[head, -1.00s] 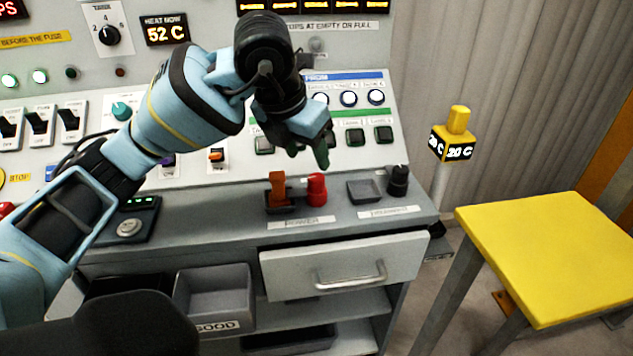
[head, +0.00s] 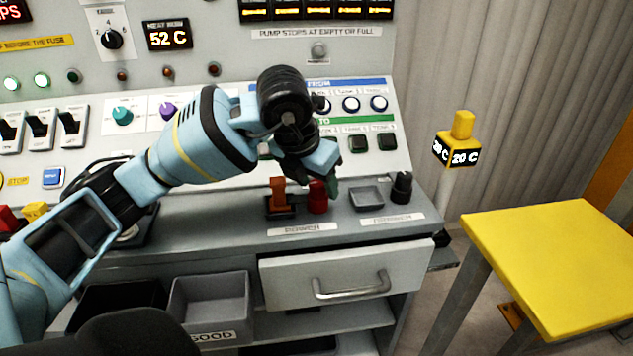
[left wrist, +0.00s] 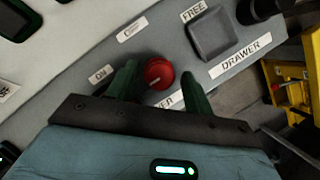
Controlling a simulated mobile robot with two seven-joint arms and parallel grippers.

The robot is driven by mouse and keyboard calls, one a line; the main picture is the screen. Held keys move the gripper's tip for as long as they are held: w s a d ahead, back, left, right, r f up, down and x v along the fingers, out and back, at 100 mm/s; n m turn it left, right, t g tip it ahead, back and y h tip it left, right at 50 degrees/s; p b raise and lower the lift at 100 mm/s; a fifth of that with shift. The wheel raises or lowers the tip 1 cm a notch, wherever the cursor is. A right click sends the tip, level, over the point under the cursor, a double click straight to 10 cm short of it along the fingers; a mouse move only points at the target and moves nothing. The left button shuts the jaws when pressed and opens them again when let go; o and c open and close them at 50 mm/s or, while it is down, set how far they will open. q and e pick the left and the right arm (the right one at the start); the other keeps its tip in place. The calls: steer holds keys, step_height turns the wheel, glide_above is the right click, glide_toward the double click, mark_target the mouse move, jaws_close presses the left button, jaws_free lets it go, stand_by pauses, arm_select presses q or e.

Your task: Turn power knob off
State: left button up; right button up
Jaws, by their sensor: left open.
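The red power knob (head: 317,198) stands on the console's lower ledge, behind the POWER label (head: 302,229). In the left wrist view the round red knob (left wrist: 157,72) shows between my two green fingers, beside an ON label (left wrist: 101,74). My left gripper (head: 328,186) is open and points down at the knob. Its fingertips (left wrist: 160,76) lie on either side of the knob in that view; I cannot tell whether they touch it. The wrist partly hides the panel behind. My right gripper is not in view.
An orange lever (head: 278,195) stands close left of the knob. A grey square tray (head: 366,197) and black knob (head: 402,187) are to the right, by the DRAWER label (left wrist: 240,55). A drawer (head: 345,272) is below. A yellow table (head: 550,260) stands at right.

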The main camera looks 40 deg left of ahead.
arm_select(q)
steer(key=c, duration=1)
